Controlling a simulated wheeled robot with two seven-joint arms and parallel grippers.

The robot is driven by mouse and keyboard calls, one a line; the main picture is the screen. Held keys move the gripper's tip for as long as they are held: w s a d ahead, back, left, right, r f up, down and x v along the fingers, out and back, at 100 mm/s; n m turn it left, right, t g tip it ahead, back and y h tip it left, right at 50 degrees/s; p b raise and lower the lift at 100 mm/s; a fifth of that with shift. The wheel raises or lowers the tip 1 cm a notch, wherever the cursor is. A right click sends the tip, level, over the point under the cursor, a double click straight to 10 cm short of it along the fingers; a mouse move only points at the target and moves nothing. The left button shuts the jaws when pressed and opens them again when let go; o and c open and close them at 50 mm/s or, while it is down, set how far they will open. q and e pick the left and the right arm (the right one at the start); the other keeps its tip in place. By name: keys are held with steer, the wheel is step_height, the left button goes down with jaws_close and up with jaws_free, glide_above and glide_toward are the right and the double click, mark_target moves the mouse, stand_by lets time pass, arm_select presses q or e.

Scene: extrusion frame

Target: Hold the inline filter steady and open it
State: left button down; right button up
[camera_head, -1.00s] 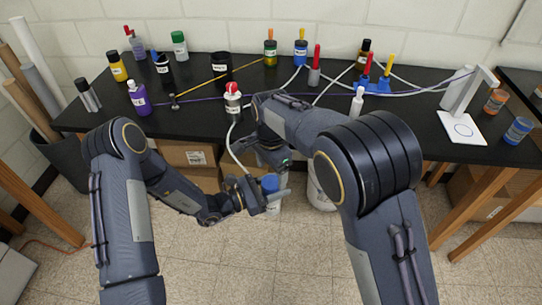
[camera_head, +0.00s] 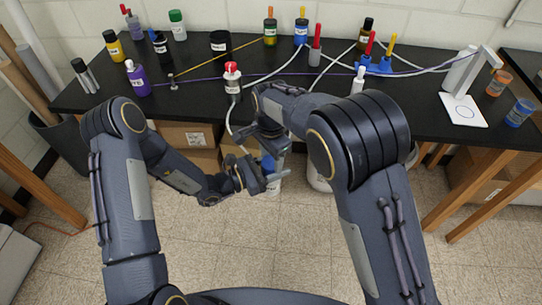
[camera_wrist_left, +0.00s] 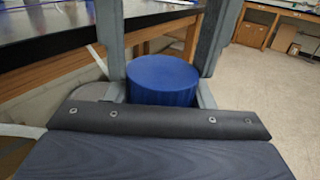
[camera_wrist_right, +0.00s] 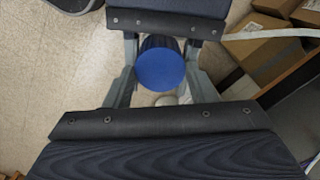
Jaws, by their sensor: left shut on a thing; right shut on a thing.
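The inline filter (camera_head: 273,187) is upright in front of the table, with a pale labelled body and a blue cap (camera_head: 268,162). My left gripper (camera_head: 270,181) is shut on the filter from the left; the blue cap stands between its fingers in the left wrist view (camera_wrist_left: 163,80). My right gripper (camera_head: 274,152) reaches down from above and is shut on the blue cap, which shows as a round disc between its fingers in the right wrist view (camera_wrist_right: 160,70). The lower body is partly hidden by the left fingers.
A black table (camera_head: 200,95) behind carries several bottles, cables and a blue rack (camera_head: 375,66). A red-capped bottle (camera_head: 232,80) with a pale tube stands near its front edge. Cardboard boxes (camera_head: 188,136) are below. The floor in front is free.

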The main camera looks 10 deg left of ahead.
steer(key=n, duration=0.4)
stand_by(1.1)
steer(key=o, duration=1.1)
steer(key=shift+c, duration=0.2)
